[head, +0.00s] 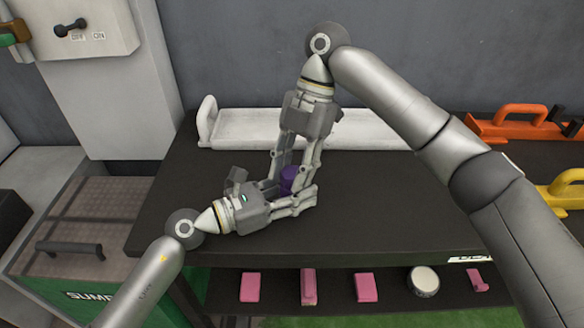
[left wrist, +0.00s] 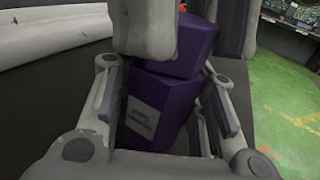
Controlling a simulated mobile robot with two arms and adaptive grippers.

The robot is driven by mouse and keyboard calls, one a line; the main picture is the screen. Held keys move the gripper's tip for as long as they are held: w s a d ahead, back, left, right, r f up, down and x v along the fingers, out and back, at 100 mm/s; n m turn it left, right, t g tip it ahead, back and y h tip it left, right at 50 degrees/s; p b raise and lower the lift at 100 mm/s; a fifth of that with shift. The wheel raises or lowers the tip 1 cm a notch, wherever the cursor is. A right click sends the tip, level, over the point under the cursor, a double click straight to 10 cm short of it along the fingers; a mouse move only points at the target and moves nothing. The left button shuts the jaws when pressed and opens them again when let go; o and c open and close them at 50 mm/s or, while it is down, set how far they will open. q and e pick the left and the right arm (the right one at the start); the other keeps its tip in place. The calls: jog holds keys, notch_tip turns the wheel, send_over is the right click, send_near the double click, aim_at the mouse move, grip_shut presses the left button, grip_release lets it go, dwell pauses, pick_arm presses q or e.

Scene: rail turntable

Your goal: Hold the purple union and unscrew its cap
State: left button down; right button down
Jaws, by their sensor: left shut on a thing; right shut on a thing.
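The purple union (head: 289,180) is above the dark table, mostly hidden between my two grippers in the head view. In the left wrist view its body (left wrist: 152,112) carries a pale printed label, and its angular purple cap (left wrist: 190,47) sits at the upper end, turned relative to the body. My left gripper (head: 287,193) comes in from the left and is shut on the body. My right gripper (head: 292,170) reaches down from above and is shut on the cap; its grey fingers stand on both sides of the cap in the left wrist view. Whether cap and body are apart is unclear.
A white tray (head: 250,112) with a handle lies along the table's back edge. An orange tray (head: 510,127) and a yellow handled one (head: 568,188) are at right. A shelf below holds several pink blocks (head: 250,287) and a round white-topped item (head: 423,281). The table's middle right is clear.

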jog(key=shift+w+d+f+n+h, duration=0.15)
jog(key=shift+d+f+n+h, duration=0.2)
jog(key=shift+d, duration=0.2)
jog(key=c, duration=0.9)
grip_release()
jog(key=shift+o, duration=0.5)
jog(key=shift+a, duration=0.1)
jog(key=shift+a+r, duration=0.1)
jog(key=shift+r, duration=0.1)
jog(key=shift+r, duration=2.05)
